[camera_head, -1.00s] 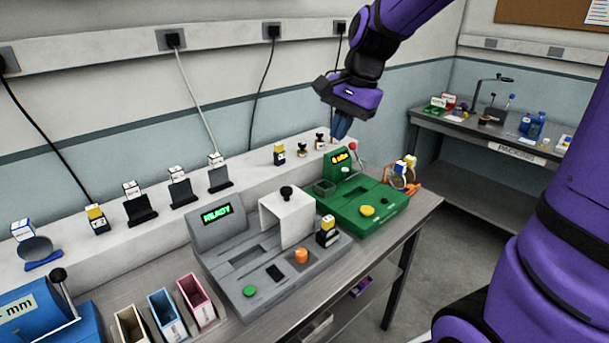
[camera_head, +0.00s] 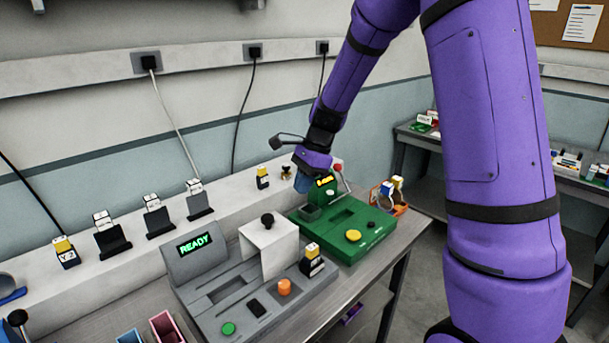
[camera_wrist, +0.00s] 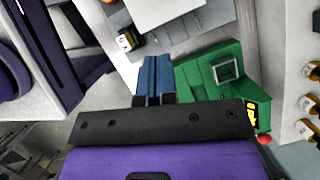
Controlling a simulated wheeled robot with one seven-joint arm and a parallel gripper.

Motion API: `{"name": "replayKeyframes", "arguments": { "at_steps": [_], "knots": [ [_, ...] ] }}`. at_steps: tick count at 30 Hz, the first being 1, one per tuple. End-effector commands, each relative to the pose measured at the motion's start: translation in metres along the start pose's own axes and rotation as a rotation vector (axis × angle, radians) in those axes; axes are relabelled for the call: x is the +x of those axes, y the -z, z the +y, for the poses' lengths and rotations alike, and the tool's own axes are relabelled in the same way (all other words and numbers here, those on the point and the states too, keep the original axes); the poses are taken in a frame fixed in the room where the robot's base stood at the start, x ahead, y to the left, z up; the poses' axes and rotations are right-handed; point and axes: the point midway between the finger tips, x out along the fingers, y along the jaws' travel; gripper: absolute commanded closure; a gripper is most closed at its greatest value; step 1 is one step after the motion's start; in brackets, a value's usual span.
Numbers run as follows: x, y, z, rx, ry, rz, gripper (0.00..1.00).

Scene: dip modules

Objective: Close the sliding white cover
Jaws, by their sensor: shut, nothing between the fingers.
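The white cover (camera_head: 270,247) with a black knob (camera_head: 267,220) stands on the right part of the grey machine (camera_head: 215,280), whose display reads READY. A long slot in the machine's top lies uncovered to the left of the cover. My gripper (camera_head: 302,183) is above the back of the green machine (camera_head: 345,228), to the right of and behind the cover, apart from it. In the wrist view its blue fingers (camera_wrist: 154,75) are together with nothing between them. A pale surface at the top of the wrist view may be the cover; I cannot tell.
A yellow-topped block (camera_head: 312,262) stands on the grey machine's right end, close to the cover. An orange button (camera_head: 284,288) and a green button (camera_head: 228,328) are in front. Several black stands with white-topped blocks line the back ledge. An orange rack (camera_head: 388,200) is at the right.

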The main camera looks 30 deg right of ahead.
Motion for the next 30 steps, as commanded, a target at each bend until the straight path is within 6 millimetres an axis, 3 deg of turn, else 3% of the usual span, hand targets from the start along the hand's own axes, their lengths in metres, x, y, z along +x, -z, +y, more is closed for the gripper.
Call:
{"name": "replayKeyframes", "arguments": {
  "at_steps": [9, 18, 30],
  "knots": [
    [0.055, -0.006, 0.001, -0.005, -0.002, 0.000, 1.00],
    [0.065, -0.035, 0.000, -0.003, 0.000, 0.000, 1.00],
    [0.066, -0.038, 0.000, -0.002, 0.000, 0.000, 1.00]
  ]
}}
